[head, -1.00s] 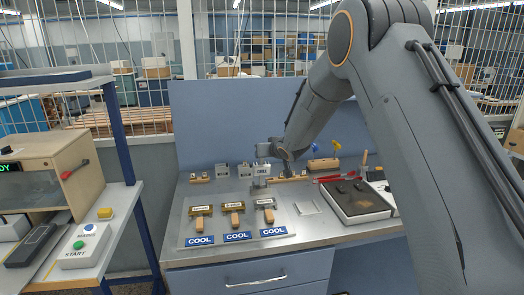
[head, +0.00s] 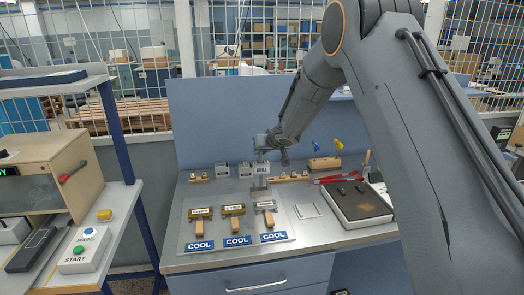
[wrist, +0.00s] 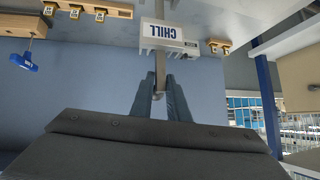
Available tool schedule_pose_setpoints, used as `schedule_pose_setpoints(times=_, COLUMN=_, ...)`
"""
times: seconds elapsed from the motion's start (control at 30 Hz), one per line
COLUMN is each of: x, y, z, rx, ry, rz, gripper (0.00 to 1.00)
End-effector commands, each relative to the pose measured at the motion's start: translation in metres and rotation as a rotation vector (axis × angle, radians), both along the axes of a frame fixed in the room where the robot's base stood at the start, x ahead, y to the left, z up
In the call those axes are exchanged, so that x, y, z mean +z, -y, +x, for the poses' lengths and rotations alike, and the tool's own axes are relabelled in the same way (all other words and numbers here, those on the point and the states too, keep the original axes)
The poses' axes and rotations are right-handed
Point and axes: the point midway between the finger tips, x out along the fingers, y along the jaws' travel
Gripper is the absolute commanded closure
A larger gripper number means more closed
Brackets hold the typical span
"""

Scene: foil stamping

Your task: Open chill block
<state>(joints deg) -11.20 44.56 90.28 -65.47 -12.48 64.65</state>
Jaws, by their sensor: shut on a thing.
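The chill block shows in the head view as a small pale block with a CHILL label (head: 261,169), towards the back of the metal bench. In the wrist view the white CHILL block (wrist: 167,36) appears upside down at top centre, with a grey bar running from it towards my fingers. My gripper (wrist: 159,92) is shut on the end of this bar, its two blue-grey fingers on either side. In the head view my gripper (head: 261,142) is just above the block, small and partly hidden by my wrist.
Three labelled stamps with wooden handles lie at the front by the COOL signs (head: 237,240). A dark-topped tray (head: 359,203) is to the right. Small blocks (head: 222,170) stand at the back left. A blue panel (head: 210,120) rises behind. A START button box (head: 80,248) is at far left.

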Motion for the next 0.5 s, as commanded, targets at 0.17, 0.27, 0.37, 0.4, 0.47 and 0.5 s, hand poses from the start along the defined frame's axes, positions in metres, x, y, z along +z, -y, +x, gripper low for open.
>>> schedule_pose_setpoints(times=0.17, x=0.0094, y=-0.0069, z=0.0025, rx=0.010, ry=0.014, rz=0.008, gripper=1.00)
schedule_pose_setpoints(times=0.27, x=0.0097, y=-0.0070, z=0.0026, rx=0.010, ry=0.016, rz=0.008, gripper=1.00)
schedule_pose_setpoints(times=0.37, x=0.0099, y=-0.0064, z=0.0027, rx=0.010, ry=0.015, rz=0.009, gripper=0.74)
schedule_pose_setpoints(times=0.4, x=0.0097, y=-0.0055, z=0.0028, rx=0.008, ry=0.015, rz=0.009, gripper=0.74)
schedule_pose_setpoints(times=0.47, x=0.0093, y=-0.0041, z=0.0030, rx=0.006, ry=0.014, rz=0.008, gripper=0.74)
schedule_pose_setpoints(times=0.5, x=0.0090, y=-0.0033, z=0.0031, rx=0.005, ry=0.014, rz=0.007, gripper=0.74)
